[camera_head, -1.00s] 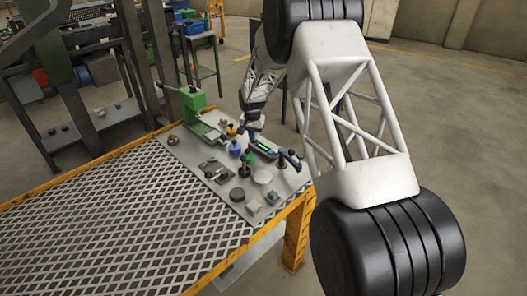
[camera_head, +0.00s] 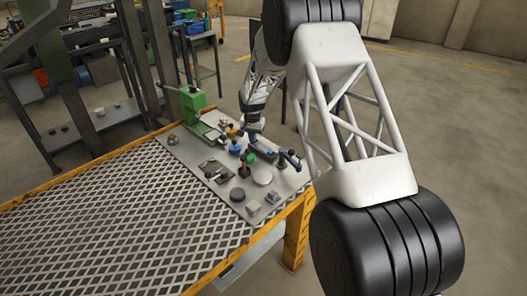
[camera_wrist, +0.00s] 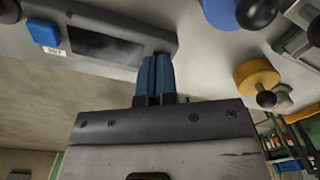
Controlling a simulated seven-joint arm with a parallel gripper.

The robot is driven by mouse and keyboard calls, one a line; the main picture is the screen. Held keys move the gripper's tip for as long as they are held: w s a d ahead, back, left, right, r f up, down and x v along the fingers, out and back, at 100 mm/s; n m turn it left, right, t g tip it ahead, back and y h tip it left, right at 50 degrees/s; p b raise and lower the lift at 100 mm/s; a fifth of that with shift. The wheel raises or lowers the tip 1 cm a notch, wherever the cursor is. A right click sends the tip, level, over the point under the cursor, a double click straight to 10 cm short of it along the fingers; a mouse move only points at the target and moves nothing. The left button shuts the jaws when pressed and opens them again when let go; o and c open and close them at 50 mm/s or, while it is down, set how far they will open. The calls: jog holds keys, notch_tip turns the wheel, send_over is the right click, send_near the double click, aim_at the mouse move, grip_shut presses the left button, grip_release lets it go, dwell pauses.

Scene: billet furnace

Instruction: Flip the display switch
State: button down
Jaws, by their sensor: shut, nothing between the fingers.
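The display unit is a grey box with a dark, unlit screen (camera_wrist: 105,46) in the wrist view. A blue button (camera_wrist: 43,32) sits at its left end above a small white label. My gripper (camera_wrist: 154,58) is shut and empty, its blue fingers together at the right end of the box. The fingertips are at or against the box there; the switch itself is hidden behind them. In the head view, my gripper (camera_head: 254,139) is low over the display unit (camera_head: 267,152) and covers part of it.
The grey panel (camera_head: 228,196) carries several knobs and buttons close around my gripper. A yellow knob (camera_wrist: 257,77) and a blue knob (camera_wrist: 226,12) stand to the right in the wrist view. A green device (camera_head: 192,101) stands at the panel's back. The mesh tabletop (camera_head: 120,215) is clear.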

jog(key=shift+r, duration=3.45)
